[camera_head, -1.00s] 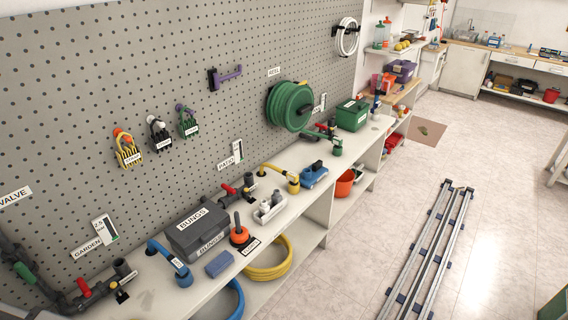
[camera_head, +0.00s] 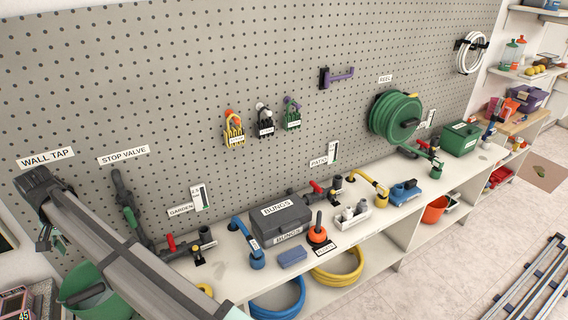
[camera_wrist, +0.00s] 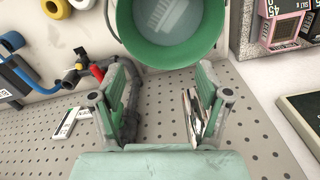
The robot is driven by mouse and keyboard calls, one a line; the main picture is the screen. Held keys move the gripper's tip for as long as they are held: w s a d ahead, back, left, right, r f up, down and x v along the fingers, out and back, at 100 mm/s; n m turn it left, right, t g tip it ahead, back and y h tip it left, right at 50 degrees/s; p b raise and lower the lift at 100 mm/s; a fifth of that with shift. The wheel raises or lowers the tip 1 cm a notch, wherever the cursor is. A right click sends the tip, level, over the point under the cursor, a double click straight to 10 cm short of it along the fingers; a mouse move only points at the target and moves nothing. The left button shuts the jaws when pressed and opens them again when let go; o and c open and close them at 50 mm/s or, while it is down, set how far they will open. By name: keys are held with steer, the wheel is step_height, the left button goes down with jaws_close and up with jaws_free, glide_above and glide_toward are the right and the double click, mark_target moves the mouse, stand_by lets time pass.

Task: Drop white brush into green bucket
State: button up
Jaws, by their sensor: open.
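The green bucket (camera_wrist: 212,42) is at the top of the wrist view, with its open mouth facing the camera. A pale, comb-like white shape, which looks like the white brush (camera_wrist: 172,14), lies inside it. My gripper (camera_wrist: 161,72) is open, with its fingers spread and nothing between them, just short of the bucket rim in the picture. In the head view the bucket (camera_head: 88,284) is at the lower left, partly hidden behind my arm. My gripper (camera_head: 50,238) is small there, at the far end of the arm; the brush does not show in that view.
A white bench (camera_head: 228,278) with a grey bungs box (camera_head: 283,222), hose fittings and taps runs along the pegboard wall (camera_head: 200,60). A pink device (camera_wrist: 288,25) is beside the bucket. Pipes with a stop valve (camera_head: 130,215) are on the wall behind my arm.

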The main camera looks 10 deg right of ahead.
step_height(320, 180, up, 6)
steer(key=shift+r, duration=0.15)
stand_by(0.5)
